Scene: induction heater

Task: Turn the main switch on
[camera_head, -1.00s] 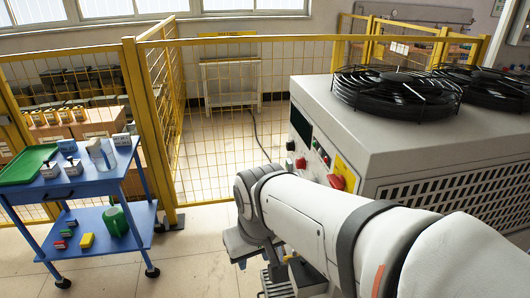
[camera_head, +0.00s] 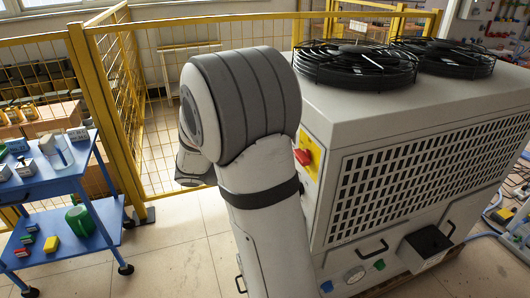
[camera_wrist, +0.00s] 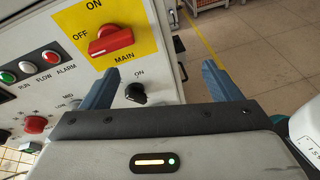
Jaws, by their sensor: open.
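The main switch is a red rotary handle on a yellow plate marked ON, OFF and MAIN. In the wrist view the main switch (camera_wrist: 111,41) sits at the top, its handle lying roughly sideways with one end toward the OFF label. In the head view the main switch (camera_head: 302,157) shows on the machine's side, just right of my arm. My gripper (camera_wrist: 160,82) is open and empty, its two blue-grey fingers apart below and to the right of the switch, not seen touching it. In the head view my gripper is hidden behind my arm.
The machine (camera_head: 420,190) has fans on top and a slotted side. A black knob (camera_wrist: 135,93) lies near the left finger; a red knob (camera_wrist: 35,124) and indicator lamps are further left. A blue cart (camera_head: 75,190) and yellow fence (camera_head: 105,110) stand left. Tiled floor between is open.

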